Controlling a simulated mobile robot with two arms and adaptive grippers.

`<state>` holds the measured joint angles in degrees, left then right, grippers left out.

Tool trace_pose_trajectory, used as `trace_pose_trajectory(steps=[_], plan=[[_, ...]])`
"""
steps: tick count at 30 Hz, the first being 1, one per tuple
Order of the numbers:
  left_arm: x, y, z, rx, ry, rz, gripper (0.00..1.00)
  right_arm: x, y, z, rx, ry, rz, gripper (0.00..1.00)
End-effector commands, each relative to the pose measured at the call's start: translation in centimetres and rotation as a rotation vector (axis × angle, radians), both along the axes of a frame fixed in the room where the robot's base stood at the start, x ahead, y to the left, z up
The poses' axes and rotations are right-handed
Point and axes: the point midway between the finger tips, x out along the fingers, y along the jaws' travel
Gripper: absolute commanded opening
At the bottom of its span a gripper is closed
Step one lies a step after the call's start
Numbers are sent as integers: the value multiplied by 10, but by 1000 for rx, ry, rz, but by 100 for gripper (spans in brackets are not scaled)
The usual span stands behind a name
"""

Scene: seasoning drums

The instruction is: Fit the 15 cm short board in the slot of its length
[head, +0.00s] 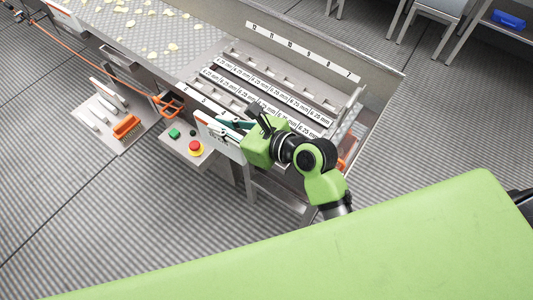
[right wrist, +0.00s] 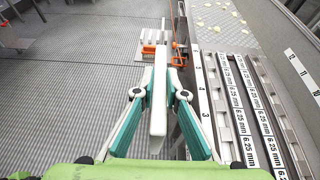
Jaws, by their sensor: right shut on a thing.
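My right gripper (head: 230,125) is over the front edge of the slotted rack. In the right wrist view its teal fingers (right wrist: 160,96) are shut on a white short board (right wrist: 158,115), which points away from the palm. The rack (head: 290,70) has rows of slots, with white number strips (head: 305,52) and strips marked 6.25 mm (head: 268,85). In the right wrist view the board is left of the rack's numbered front strip (right wrist: 203,100), apart from the slots. My left gripper is not in view.
A grey tray (head: 112,138) at left holds several white boards (head: 97,116) and an orange brush (head: 127,126). A red stop button (head: 195,148) and green button (head: 174,133) sit near the rack. Yellow chips (head: 152,54) lie on the conveyor behind.

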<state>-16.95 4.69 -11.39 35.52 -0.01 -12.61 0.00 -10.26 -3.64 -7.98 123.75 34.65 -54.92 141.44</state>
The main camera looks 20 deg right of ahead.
Motion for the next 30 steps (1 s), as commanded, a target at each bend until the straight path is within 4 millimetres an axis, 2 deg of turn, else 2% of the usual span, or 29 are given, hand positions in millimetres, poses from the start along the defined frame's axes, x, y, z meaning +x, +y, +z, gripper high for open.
trace_pose_trajectory(steps=[1,3,6,8,18,24,30], plan=[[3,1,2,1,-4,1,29,4,8,8,4,-4,-7,0],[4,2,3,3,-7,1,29,6,12,11,0,-3,-13,0],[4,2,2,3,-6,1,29,8,9,9,-5,0,-18,0],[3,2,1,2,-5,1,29,9,-1,4,-8,0,-19,0],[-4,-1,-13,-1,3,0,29,13,-82,-36,-10,3,-19,0],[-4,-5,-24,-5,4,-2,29,14,-107,-70,-6,3,-18,0],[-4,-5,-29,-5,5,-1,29,15,-118,-82,-4,2,-18,0]])
